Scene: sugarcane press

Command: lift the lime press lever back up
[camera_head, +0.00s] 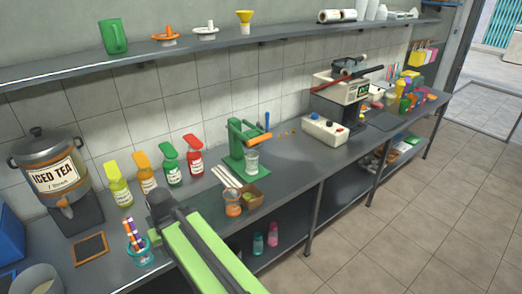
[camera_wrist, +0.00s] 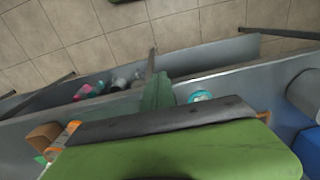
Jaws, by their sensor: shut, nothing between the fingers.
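The green lime press (camera_head: 236,150) stands on the counter in the head view, left of the picture's middle. Its lever (camera_head: 257,138) has an orange grip and slants down to the right over a clear cup (camera_head: 252,162). My light-green arm reaches in from the bottom of the head view, its dark end left of and in front of the press, apart from it. My gripper (camera_wrist: 151,70) seems to be the narrow green and grey shape mid-picture in the wrist view; it is shut and empty. The press cannot be made out in the wrist view.
An orange strainer (camera_head: 233,208) and a brown box (camera_head: 250,197) stand in front of the press. Several sauce bottles (camera_head: 172,168) line the wall to its left. A teal cup of straws (camera_head: 138,252) is beside my arm. A white machine (camera_head: 325,129) is to the right.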

